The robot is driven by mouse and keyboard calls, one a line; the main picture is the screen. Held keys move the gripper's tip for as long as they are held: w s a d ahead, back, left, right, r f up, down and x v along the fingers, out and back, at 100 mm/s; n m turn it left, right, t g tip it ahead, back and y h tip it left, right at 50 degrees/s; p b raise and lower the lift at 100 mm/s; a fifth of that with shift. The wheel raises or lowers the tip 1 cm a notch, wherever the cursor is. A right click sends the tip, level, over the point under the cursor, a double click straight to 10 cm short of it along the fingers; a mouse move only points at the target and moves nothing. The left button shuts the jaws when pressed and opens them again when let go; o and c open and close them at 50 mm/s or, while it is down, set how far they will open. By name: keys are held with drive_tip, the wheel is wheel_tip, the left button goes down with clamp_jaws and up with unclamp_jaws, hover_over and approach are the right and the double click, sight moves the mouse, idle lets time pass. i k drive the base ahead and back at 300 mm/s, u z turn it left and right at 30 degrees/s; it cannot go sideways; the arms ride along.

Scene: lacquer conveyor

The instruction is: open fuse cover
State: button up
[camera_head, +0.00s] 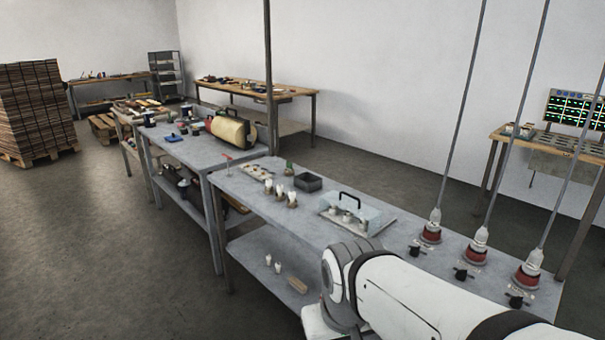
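The fuse cover (366,217) is a clear box with a black handle on top, near the middle of the grey workbench (237,189). It looks closed over several pale fuse-like parts on a light base. My white arm reaches in from the lower right, in front of the bench. My gripper is not in view. Nothing of mine touches the cover in this view.
A dark open box (308,182) and several white fuses (280,191) in holders stand left of the cover. Three red-based insulators (431,234) with tall rods stand to the right, with small black switches (462,274) before them.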

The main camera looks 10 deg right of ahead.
sight(347, 199)
drive_tip(key=z, duration=0.15)
drive_tip(key=i, duration=1.25)
drive_tip(key=z, duration=0.2)
